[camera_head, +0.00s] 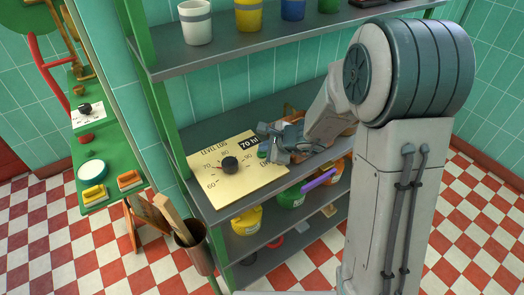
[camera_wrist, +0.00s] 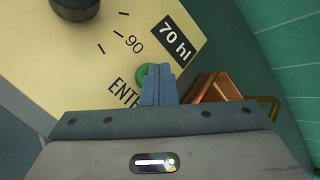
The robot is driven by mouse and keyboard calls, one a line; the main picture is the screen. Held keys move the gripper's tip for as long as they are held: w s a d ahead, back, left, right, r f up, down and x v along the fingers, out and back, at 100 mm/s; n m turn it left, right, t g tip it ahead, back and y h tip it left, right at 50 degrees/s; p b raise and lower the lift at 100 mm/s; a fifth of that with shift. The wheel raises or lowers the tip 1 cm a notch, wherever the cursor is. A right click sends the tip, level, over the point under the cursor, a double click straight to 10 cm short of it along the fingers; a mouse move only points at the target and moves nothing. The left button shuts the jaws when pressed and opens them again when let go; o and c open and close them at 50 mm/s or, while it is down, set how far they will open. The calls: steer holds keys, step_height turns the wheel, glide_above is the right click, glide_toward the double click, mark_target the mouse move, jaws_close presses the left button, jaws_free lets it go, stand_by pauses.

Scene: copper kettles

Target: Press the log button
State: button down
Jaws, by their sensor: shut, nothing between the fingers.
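The level log panel (camera_head: 244,187) is a cream board lying on the middle shelf, with a black dial knob (camera_head: 230,165) and a "70 hl" display (camera_head: 249,140). The log button (camera_head: 262,154) is small, round and green, near the panel's right edge. It also shows in the wrist view (camera_wrist: 141,74), beside the "ENTER" lettering and partly hidden behind my fingers. My gripper (camera_head: 271,154) is shut and empty, its fingertips right at the button. In the wrist view my fingertips (camera_wrist: 158,70) overlap the button's right side. I cannot tell whether they touch it.
The upper shelf (camera_head: 225,53) above carries several coloured mugs. A copper-coloured object (camera_wrist: 212,88) stands close right of my fingers in the wrist view. Yellow and green kettles (camera_head: 291,197) sit on the shelf below. A green board (camera_head: 98,150) with controls stands at left.

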mark_target(265, 154)
steer(key=shift+r+p, duration=0.6)
steer(key=shift+r, duration=0.3)
step_height(265, 154, up, 5)
steer(key=p, duration=0.3)
steer(key=shift+p, duration=0.4)
stand_by(0.4)
